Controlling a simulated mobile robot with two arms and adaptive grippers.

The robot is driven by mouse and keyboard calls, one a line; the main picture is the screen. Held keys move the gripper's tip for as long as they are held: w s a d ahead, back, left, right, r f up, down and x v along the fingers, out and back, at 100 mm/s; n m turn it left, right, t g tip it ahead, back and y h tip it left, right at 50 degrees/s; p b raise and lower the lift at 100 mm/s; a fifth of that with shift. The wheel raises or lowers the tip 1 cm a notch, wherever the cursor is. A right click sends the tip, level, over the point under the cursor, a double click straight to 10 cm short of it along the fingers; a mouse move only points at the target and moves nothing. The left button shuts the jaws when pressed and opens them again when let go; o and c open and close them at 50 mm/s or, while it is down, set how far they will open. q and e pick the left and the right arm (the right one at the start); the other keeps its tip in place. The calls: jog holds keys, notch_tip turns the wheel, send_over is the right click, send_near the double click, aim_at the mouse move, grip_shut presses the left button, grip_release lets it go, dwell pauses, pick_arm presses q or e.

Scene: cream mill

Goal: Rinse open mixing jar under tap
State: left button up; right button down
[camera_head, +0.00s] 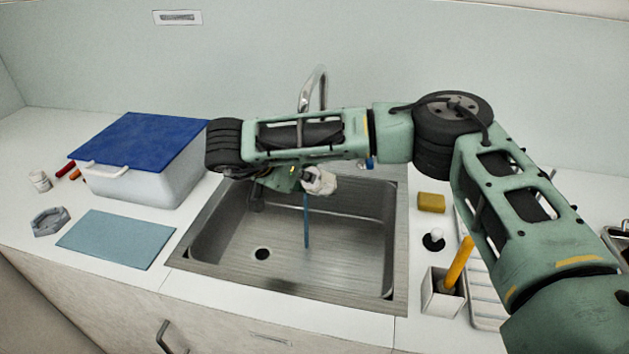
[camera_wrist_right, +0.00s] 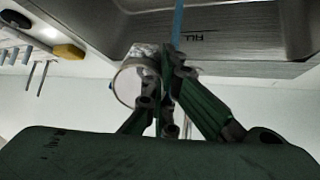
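The mixing jar (camera_head: 321,182), whitish and small, is over the sink (camera_head: 240,283) in the head view. My right gripper (camera_head: 300,178) is shut on it, partly hidden by my own arm. In the right wrist view the fingers (camera_wrist_right: 167,72) meet at the wall of the jar (camera_wrist_right: 128,84), whose round rim shows. The curved metal tap (camera_head: 318,75) rises behind my arm. A thin blue water stream (camera_head: 306,228) runs down below the jar; it also passes the fingertips in the wrist view (camera_wrist_right: 178,22). Whether water enters the jar I cannot tell. My left gripper is out of view.
A white bin with a blue lid (camera_head: 140,140) stands left of the sink, with a blue mat (camera_head: 116,239) in front. Right of the sink are a yellow sponge (camera_head: 431,202), a black-and-white stopper (camera_head: 433,240) and a white holder (camera_head: 441,296) with a yellow-handled tool.

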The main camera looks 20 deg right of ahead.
jog(key=shift+s, duration=0.1)
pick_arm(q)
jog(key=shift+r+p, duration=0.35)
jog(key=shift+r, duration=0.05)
pick_arm(e)
jog(key=s+a, duration=0.3)
jog(key=s, duration=0.4)
jog(key=shift+s, duration=0.15)
dwell(1.2)
